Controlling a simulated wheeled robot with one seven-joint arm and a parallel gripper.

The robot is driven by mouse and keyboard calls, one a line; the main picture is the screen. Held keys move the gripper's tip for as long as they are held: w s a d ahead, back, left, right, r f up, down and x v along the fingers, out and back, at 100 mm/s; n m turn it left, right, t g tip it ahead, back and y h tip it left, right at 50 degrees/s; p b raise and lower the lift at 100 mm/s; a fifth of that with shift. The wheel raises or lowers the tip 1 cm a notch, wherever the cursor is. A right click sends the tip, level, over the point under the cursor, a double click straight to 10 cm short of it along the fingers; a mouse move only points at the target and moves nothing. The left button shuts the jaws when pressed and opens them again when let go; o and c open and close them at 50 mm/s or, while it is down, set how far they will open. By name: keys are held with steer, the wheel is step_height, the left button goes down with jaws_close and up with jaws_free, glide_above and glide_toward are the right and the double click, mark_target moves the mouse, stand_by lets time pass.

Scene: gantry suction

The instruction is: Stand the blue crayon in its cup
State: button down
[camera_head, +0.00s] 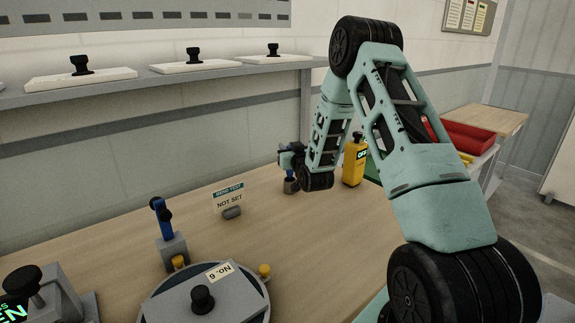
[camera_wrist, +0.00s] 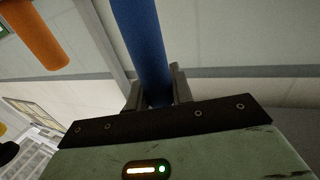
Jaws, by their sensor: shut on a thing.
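My gripper (camera_head: 289,163) is at the far side of the wooden table, fingers low. In the wrist view its fingers (camera_wrist: 157,92) are shut on the blue crayon (camera_wrist: 143,38), which runs out past the top edge. In the head view a small bit of blue shows under the gripper, just at the top of a small grey cup (camera_head: 291,187) on the table. I cannot tell whether the crayon's end is inside the cup or just above it. The cup is not seen in the wrist view.
A yellow bottle (camera_head: 354,162) stands right of my gripper. A "NOT SET" sign (camera_head: 229,198) and a blue-handled clamp (camera_head: 172,248) stand nearer. A round fixture (camera_head: 200,305) is in front. An orange cylinder (camera_wrist: 36,35) shows in the wrist view. Table between sign and bottle is mostly clear.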

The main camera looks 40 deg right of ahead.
steer(key=shift+f+p, duration=0.35)
steer(key=shift+f, duration=2.05)
steer(key=shift+f, duration=0.1)
steer(key=shift+f, duration=0.1)
steer(key=c, duration=1.2)
jaws_free()
